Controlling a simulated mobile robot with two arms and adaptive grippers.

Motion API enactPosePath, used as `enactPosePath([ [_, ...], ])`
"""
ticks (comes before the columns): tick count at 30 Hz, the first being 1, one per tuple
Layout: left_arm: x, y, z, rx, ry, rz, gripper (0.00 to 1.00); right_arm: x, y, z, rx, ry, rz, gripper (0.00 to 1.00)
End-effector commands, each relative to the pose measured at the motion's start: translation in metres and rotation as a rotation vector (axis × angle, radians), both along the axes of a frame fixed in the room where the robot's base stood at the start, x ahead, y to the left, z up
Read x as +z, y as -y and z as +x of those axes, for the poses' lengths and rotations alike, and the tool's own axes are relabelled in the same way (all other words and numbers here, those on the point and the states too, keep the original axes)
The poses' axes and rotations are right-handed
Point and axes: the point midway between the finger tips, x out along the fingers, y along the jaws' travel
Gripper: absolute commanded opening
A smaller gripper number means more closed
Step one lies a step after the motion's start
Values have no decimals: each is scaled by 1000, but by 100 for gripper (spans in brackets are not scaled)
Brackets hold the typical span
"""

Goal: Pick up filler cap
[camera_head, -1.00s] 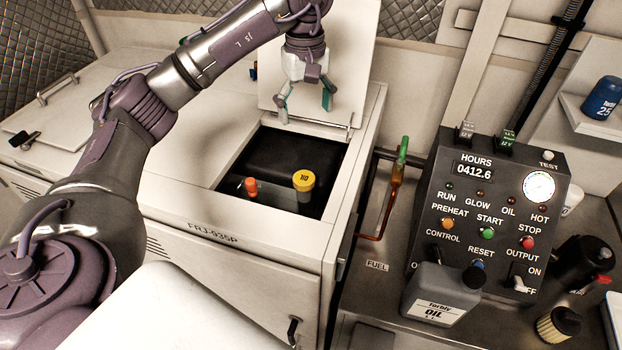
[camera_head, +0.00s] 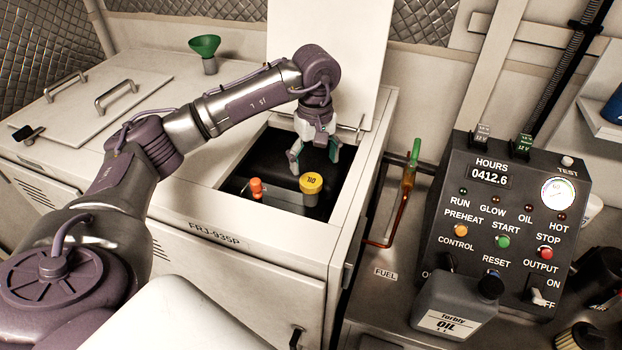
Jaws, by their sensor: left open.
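The yellow filler cap (camera_head: 311,184) sits upright on its neck inside the square opening of the white cabinet (camera_head: 215,205). My left gripper (camera_head: 314,164) is open, with its teal-padded fingers pointing down just above and behind the cap. I cannot tell whether a finger touches the cap; nothing is held. My right gripper is not in view.
An orange-red knob (camera_head: 256,186) stands beside the cap in the opening. A raised lid (camera_head: 350,60) stands behind it. A green funnel (camera_head: 205,48) sits on the cabinet top. A control panel (camera_head: 510,215) and an oil jug (camera_head: 455,300) are at right.

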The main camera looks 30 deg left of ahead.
Motion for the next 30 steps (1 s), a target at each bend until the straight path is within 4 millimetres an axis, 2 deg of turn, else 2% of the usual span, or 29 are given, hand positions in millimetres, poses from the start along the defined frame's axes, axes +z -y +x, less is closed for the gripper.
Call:
enactPosePath([
  [5, -11, -3, -1, 2, -4, 1, 85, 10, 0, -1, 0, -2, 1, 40],
  [9, -31, -9, -3, 1, -5, 1, 85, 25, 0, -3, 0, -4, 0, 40],
  [13, -49, -9, -2, 1, -3, 1, 85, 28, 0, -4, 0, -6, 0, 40],
  [22, -56, -8, -2, -1, 1, 1, 85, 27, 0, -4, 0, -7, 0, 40],
  [30, -56, -8, -1, 0, 1, 1, 40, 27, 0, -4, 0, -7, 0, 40],
])
